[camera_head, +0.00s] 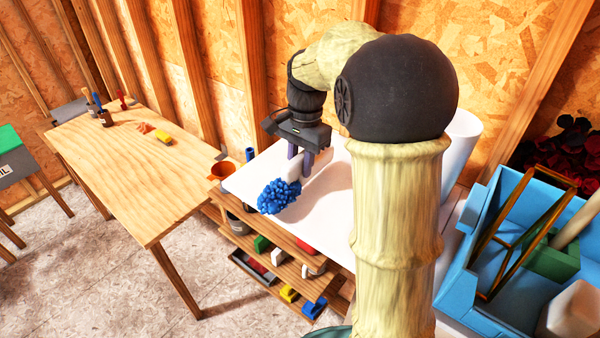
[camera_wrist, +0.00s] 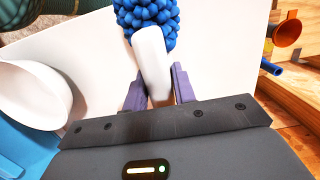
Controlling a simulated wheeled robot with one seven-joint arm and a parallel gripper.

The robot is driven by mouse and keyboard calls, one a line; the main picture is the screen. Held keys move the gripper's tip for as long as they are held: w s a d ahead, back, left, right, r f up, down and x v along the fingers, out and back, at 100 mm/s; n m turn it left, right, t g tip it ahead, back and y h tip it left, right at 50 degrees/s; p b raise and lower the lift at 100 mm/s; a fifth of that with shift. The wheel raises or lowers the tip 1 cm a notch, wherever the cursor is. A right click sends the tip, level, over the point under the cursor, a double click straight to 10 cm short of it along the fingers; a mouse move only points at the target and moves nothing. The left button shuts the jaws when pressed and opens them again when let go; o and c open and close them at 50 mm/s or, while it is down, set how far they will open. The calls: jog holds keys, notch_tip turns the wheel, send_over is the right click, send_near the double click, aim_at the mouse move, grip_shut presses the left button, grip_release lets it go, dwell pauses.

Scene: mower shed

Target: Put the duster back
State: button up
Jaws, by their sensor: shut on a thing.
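The duster has a blue knobbly head (camera_head: 278,196) and a white handle (camera_head: 294,166). My gripper (camera_head: 300,160) is shut on the white handle, with the blue head pointing toward the front left, over a white surface (camera_head: 325,215). In the wrist view the blue head (camera_wrist: 147,18) is at the top, and the white handle (camera_wrist: 151,60) runs down between the two purple fingers of my gripper (camera_wrist: 158,85). I cannot tell whether the duster touches the white surface or is just above it.
A wooden table (camera_head: 130,170) at left holds a yellow block (camera_head: 163,137) and a tool holder (camera_head: 105,118). An orange funnel (camera_head: 221,171) is left of the white surface. Shelves (camera_head: 285,262) below hold several small items. A blue bin (camera_head: 450,280) with a green box (camera_head: 552,258) is at right.

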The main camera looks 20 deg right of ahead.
aim_at(301, 173)
notch_tip(301, 173, down, 4)
jog(key=shift+r+p, duration=0.25)
jog(key=shift+p, duration=0.1)
jog(key=shift+c, duration=0.3)
jog(key=o, duration=0.9)
jog(key=shift+o, duration=0.2)
jog(key=shift+r, duration=0.1)
jog(key=r, duration=0.4)
jog(key=r+b, duration=0.1)
jog(key=r, duration=0.3)
jog(key=d+r, duration=0.1)
jog(key=r, duration=0.2)
jog(key=shift+w+r, duration=0.4)
